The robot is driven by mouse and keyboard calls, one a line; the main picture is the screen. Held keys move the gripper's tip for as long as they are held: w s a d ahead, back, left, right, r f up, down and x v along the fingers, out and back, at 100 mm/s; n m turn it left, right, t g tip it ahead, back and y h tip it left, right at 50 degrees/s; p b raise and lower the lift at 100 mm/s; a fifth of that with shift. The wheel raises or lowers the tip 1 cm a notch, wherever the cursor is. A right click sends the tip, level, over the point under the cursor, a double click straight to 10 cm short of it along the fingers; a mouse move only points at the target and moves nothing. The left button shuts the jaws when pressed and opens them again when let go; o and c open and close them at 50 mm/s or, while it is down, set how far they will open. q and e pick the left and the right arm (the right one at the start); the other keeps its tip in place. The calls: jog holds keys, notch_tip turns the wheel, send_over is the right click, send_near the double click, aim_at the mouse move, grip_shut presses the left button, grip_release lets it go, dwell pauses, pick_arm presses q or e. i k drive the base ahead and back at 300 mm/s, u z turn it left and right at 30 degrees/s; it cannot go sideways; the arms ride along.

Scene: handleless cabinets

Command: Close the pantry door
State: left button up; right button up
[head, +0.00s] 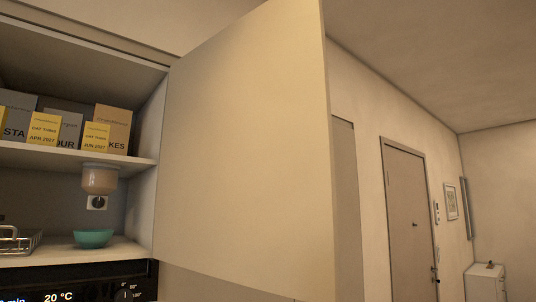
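The pantry door (245,150) is a plain, handleless, cream panel. It stands open, swung out from the right side of the cabinet (152,130), and fills the middle of the head view. Its free edge (328,150) is toward me. The open cabinet shows a shelf (60,156) with several boxes, among them a tan box (112,128) and a yellow box (45,130). Neither of my grippers is in view.
Below the shelf are a teal bowl (94,238), a wire rack (18,240), a jar-like container (100,180) and a wall socket (97,203). A black appliance panel (80,283) lies beneath. To the right are a room door (408,220) and a white cabinet (485,284).

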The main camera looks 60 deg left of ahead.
aim_at(246, 195)
jog(key=i, duration=3)
jog(key=u, duration=4.15)
jog(key=i, duration=0.45)
jog(key=u, duration=0.4)
jog(key=k, duration=0.85)
jog(key=z, duration=0.75)
